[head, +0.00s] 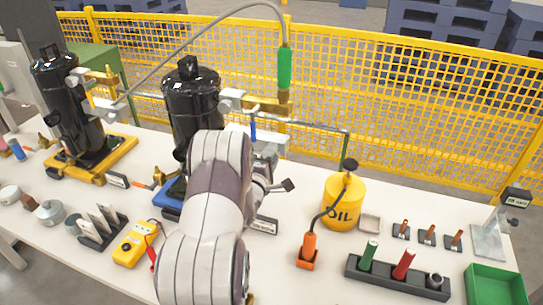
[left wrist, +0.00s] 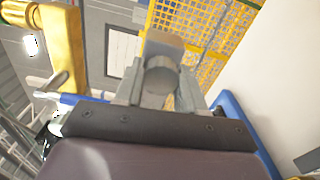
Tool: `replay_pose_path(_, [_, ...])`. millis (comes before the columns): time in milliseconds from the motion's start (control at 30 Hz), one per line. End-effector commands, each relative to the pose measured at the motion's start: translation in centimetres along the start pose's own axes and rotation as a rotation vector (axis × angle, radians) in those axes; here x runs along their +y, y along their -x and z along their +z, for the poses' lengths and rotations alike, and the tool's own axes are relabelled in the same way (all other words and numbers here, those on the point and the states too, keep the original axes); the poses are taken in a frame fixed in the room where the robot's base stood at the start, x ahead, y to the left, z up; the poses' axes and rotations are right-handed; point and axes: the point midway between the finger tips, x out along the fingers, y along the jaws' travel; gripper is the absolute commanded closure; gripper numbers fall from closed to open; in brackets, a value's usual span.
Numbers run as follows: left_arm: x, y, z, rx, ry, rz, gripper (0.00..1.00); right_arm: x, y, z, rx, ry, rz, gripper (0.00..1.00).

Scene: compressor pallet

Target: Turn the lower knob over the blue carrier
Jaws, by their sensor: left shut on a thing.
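The black compressor (head: 190,100) stands on the blue carrier (head: 170,208), which is mostly behind my arm. My left arm crosses the middle of the head view. Its gripper (head: 268,168) is at the right side of this compressor, with the fingertips largely hidden. In the left wrist view the two grey fingers (left wrist: 160,92) are closed around a round grey knob (left wrist: 160,78). A blue edge (left wrist: 236,120), likely the carrier, shows at the right there. The knob's turn angle cannot be told. My right gripper is not in view.
A hose with a green grip (head: 284,68) hangs over a brass fitting (head: 265,104) above my gripper. A second compressor (head: 65,95) stands left on a yellow carrier (head: 70,172). A yellow oil can (head: 343,205) and tool block (head: 395,277) stand right. The yellow fence (head: 420,110) is behind.

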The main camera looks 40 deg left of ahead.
Motion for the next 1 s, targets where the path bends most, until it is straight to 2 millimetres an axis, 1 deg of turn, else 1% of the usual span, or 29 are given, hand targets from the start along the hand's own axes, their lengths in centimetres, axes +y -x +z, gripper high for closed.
replay_pose_path(33, [0.4, -0.1, -0.1, 0.004, 0.041, 0.008, 0.91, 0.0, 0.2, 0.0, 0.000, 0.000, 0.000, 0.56])
replay_pose_path(400, [0.2, -0.1, -0.1, 0.003, 0.379, 0.008, 0.91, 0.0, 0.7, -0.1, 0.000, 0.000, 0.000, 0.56])
replay_pose_path(600, [0.2, -0.1, -0.1, 0.003, 0.523, 0.007, 0.91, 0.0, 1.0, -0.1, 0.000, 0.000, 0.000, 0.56])
replay_pose_path(800, [0.0, 0.0, -0.1, 0.003, 0.623, 0.005, 0.91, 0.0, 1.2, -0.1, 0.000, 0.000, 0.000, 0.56])
replay_pose_path(1000, [-0.1, 0.0, -0.1, 0.003, 0.676, 0.004, 0.91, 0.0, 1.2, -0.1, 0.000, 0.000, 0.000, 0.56])
